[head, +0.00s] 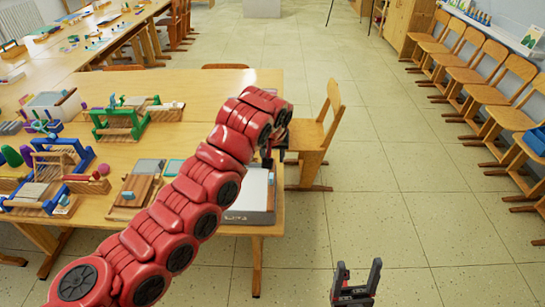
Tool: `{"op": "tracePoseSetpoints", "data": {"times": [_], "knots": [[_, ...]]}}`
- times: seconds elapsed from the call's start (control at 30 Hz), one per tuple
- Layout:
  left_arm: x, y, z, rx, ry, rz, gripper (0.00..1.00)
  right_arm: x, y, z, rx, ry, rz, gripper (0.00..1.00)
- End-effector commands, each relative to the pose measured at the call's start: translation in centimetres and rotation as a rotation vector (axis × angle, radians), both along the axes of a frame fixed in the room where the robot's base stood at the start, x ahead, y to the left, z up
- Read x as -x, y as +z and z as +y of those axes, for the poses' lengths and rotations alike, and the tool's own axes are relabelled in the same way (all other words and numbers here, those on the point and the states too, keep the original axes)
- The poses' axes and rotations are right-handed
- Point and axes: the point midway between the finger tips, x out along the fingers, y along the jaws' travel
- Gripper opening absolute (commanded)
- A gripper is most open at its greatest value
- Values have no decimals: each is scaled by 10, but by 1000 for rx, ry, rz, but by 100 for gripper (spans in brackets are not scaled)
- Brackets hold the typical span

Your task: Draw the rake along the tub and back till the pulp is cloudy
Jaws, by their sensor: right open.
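A pale grey box that looks like the tub (250,217) stands at the near right corner of the wooden table, partly hidden behind my red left arm. Its white inside shows only in part, so I cannot tell how cloudy the pulp is. My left gripper (268,157) is over the tub's far side, mostly hidden by its own arm; only small dark parts show. I cannot make out the rake or whether the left gripper holds it. My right gripper (357,281) is open and empty over the floor, low in the view, right of the table.
The table (190,88) holds a green frame device (125,121), a blue and wooden device (48,181) and a wooden board with a grey pad (140,182). A chair (318,135) stands close to the table's right side. Chairs line the right wall; the floor between is clear.

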Motion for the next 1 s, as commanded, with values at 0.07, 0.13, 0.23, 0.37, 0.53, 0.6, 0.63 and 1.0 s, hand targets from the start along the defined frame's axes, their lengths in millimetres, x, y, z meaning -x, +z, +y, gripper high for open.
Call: {"op": "tracePoseSetpoints", "data": {"times": [0.07, 0.13, 0.23, 0.37, 0.53, 0.6, 0.63, 1.0], "knots": [[3, 8, -1, 2, -2, -6, 48, 0, -6, 0, 0, 0, 0, 68], [5, 13, -1, 0, -2, -4, 48, 0, -7, 0, 0, 0, 0, 68], [8, 17, 0, -2, -1, 0, 48, 0, -8, 0, 0, 0, 0, 68], [8, 19, 0, -2, -1, 0, 48, 0, -8, 0, 0, 0, 0, 68], [8, 19, 0, -1, -2, 0, 48, 0, -7, 0, 0, 0, 0, 68], [8, 19, 0, -1, -2, 0, 48, 0, -7, 0, 0, 0, 0, 68], [8, 19, 0, -1, -2, 0, 48, 0, -7, 0, 0, 0, 0, 68], [-70, 19, -35, 330, -3, -262, 48, 0, -8, 0, 0, 0, 0, 68]]}}
